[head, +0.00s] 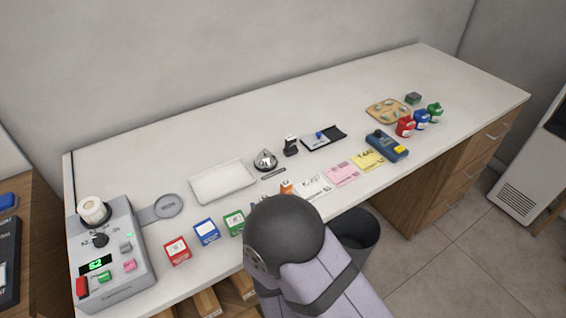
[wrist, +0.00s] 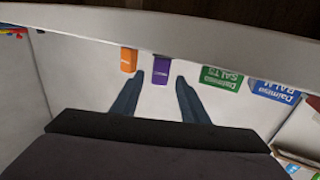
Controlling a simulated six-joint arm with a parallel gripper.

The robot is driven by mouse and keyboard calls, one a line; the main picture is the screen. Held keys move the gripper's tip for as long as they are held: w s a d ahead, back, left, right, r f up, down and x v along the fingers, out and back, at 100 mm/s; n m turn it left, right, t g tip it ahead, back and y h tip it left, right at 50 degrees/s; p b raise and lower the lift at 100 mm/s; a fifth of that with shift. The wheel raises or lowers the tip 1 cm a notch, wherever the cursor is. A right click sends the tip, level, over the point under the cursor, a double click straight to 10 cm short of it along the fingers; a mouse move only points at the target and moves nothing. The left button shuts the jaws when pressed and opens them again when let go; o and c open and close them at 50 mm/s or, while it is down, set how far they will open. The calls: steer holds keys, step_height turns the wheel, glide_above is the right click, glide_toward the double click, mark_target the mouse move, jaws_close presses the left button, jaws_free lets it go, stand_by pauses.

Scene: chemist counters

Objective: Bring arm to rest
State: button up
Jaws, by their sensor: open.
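My gripper (wrist: 157,88) is open in the wrist view, its two dark fingers spread apart with nothing between them. A small purple box (wrist: 161,70) stands just beyond the fingertips, in line with the gap. An orange box (wrist: 128,60) is to its left, and it also shows in the head view (head: 286,187). A green box (wrist: 220,80) and a blue box (wrist: 273,90) are to the right of the fingers. In the head view my arm's dark joint hides the gripper and part of the counter's front.
The white counter (head: 330,90) is clear along its back. On it are a grey machine (head: 120,270), a white tray (head: 222,182), a bell (head: 265,160), a red box (head: 178,251) and a blue card terminal (head: 387,145). A dark bin (head: 360,240) stands below the front edge.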

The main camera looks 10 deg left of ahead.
step_height(320, 180, up, 6)
steer(key=w+d+m+g+p, duration=0.25)
steer(key=g+p, duration=0.25)
steer(key=p, duration=0.4)
steer(key=d+f+g+h+b, duration=0.2)
steer(key=d+f+g+h, duration=0.2)
steer(key=d, duration=0.8)
steer(key=s+d+m+g+h+b, duration=0.2)
steer(key=s+d+g, duration=0.5)
steer(key=s+d, duration=0.8)
steer(key=shift+s+d+g+h, duration=0.3)
steer(key=shift+s+d+h, duration=0.1)
steer(key=shift+s, duration=0.4)
